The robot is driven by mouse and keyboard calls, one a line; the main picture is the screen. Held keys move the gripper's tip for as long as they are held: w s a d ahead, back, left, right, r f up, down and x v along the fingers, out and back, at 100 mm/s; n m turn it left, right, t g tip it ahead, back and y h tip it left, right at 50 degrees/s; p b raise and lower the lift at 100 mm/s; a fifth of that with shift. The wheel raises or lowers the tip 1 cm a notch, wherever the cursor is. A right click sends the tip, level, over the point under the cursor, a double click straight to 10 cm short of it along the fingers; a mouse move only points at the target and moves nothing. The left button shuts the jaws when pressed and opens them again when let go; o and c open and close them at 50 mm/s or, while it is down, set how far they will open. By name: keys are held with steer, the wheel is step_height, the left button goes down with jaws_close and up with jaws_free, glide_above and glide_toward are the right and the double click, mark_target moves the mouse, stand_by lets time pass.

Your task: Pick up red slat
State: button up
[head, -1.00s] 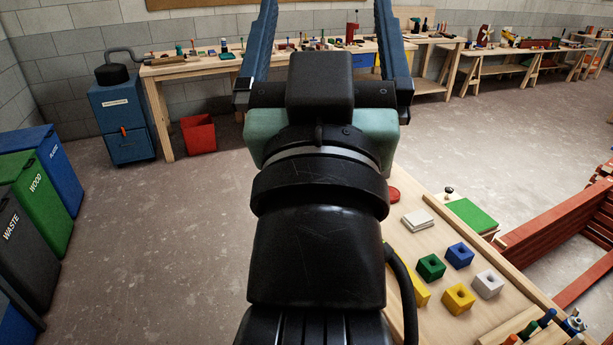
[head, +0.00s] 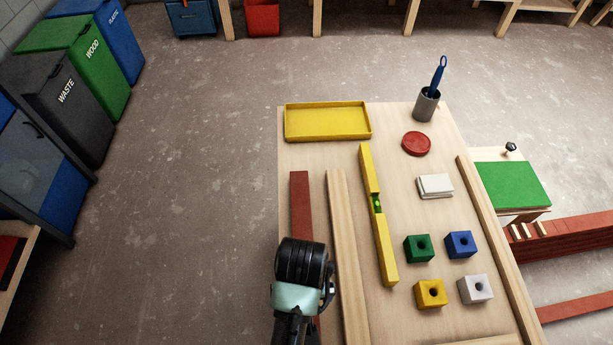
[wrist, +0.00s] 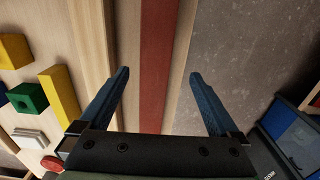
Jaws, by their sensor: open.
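The red slat (head: 300,205) lies lengthwise near the left edge of the wooden table (head: 318,160). In the head view my arm's end covers its near part. In the wrist view the red slat (wrist: 155,60) runs between the two blue fingers of my gripper (wrist: 159,73). My gripper is open and empty, with one finger to each side of the slat. The fingers appear above the slat; the exact height is hard to tell.
A pale wood batten (head: 345,240) lies close to the right of the slat. Beyond it are a yellow level (head: 385,245) and several coloured blocks (head: 419,248). A yellow tray (head: 328,122) stands at the table's far end. Left of the table is open floor.

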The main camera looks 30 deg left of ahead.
step_height(320, 180, down, 3)
steer(key=shift+w+r, duration=0.1)
steer(key=shift+r, duration=0.05)
steer(key=f, duration=0.3)
steer(key=d+f, duration=0.1)
steer(key=f, duration=0.1)
steer(key=shift+a, duration=0.1)
jaws_close()
stand_by(0.3)
